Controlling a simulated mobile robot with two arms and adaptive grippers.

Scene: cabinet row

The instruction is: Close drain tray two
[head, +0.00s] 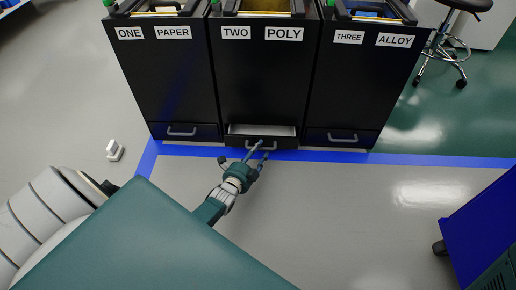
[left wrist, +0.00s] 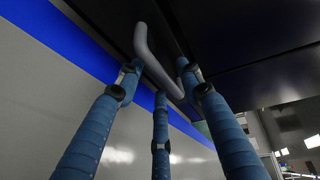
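Drain tray two (head: 238,141) is at the foot of the middle black cabinet labelled TWO POLY (head: 262,75). It stands partly pulled out, with a pale strip of its inside showing above the dark front. My left gripper (head: 264,149) is in front of it, with its blue fingers at the tray's handle. In the left wrist view the grey bar handle (left wrist: 155,65) runs between the spread fingers of the gripper (left wrist: 160,75). The fingers are apart, and I cannot tell whether any touches the bar. My right gripper is not in view.
The trays under cabinet ONE PAPER (head: 182,131) and cabinet THREE ALLOY (head: 342,137) are flush. Blue tape (head: 400,159) marks the floor along the cabinets. A small white object (head: 115,151) lies at left. A blue cart (head: 485,235) stands at lower right. The floor between is clear.

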